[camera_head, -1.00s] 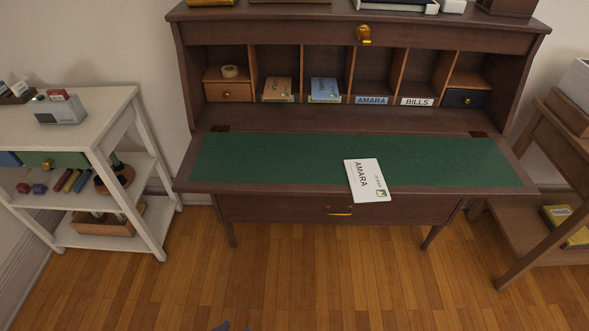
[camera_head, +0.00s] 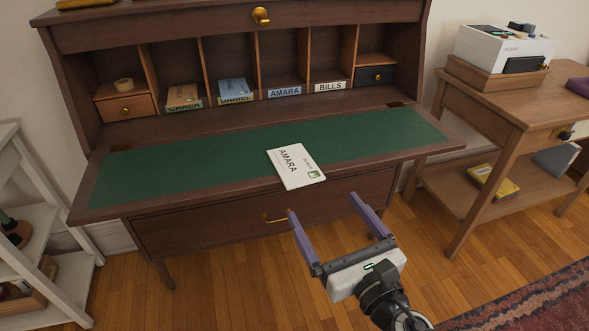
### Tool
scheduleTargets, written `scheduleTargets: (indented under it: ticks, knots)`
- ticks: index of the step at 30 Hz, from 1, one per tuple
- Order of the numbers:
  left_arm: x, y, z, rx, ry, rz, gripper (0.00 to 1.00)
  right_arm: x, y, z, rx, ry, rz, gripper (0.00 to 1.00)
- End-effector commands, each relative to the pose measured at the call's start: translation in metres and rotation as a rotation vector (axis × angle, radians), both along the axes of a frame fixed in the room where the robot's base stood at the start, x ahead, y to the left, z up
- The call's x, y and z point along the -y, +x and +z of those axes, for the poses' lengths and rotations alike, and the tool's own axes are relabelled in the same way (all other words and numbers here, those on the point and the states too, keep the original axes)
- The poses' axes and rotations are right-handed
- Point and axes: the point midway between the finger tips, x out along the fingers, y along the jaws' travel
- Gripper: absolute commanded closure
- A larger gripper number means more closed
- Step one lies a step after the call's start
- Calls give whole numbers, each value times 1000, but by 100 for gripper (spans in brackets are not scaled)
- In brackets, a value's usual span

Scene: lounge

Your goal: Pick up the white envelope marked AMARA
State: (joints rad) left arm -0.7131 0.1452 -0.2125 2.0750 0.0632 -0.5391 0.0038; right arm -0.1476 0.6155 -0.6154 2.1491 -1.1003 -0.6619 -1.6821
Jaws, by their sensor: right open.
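The white envelope marked AMARA (camera_head: 296,167) lies flat on the green writing surface (camera_head: 190,165) of the desk. Its near end reaches over the desk's front wooden edge. My right gripper (camera_head: 320,206) is open and empty, with its two purple fingers spread. It is in front of the desk, below and slightly right of the envelope in the picture, and apart from it. The pigeonhole labelled AMARA (camera_head: 284,91) is at the back of the desk, and no envelope shows in it. My left gripper is not in view.
Pigeonholes labelled DANIEL (camera_head: 236,99) and BILLS (camera_head: 329,86) flank the AMARA one. A brass drawer handle (camera_head: 275,219) sticks out under the desktop. A wooden side table (camera_head: 490,115) stands at right, a white shelf (camera_head: 35,240) at left. The green surface is otherwise clear.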

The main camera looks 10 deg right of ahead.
Motion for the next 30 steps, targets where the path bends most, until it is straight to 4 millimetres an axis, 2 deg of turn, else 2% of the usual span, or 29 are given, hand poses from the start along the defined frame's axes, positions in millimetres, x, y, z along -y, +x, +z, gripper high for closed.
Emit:
scheduleTargets:
  ticks: [3,10,18,21,28,30]
  knots:
    - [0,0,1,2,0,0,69,-3,19,1,2,3,0,8]
    - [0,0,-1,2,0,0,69,-5,37,-2,-2,8,-1,8]
    - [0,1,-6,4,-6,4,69,-9,75,-7,-2,8,-1,8]
    - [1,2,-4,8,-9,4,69,-10,82,-7,-3,9,0,8]
    - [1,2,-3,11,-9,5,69,-10,82,-7,-5,8,0,8]
    - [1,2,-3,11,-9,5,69,-10,82,-7,-5,8,0,20]
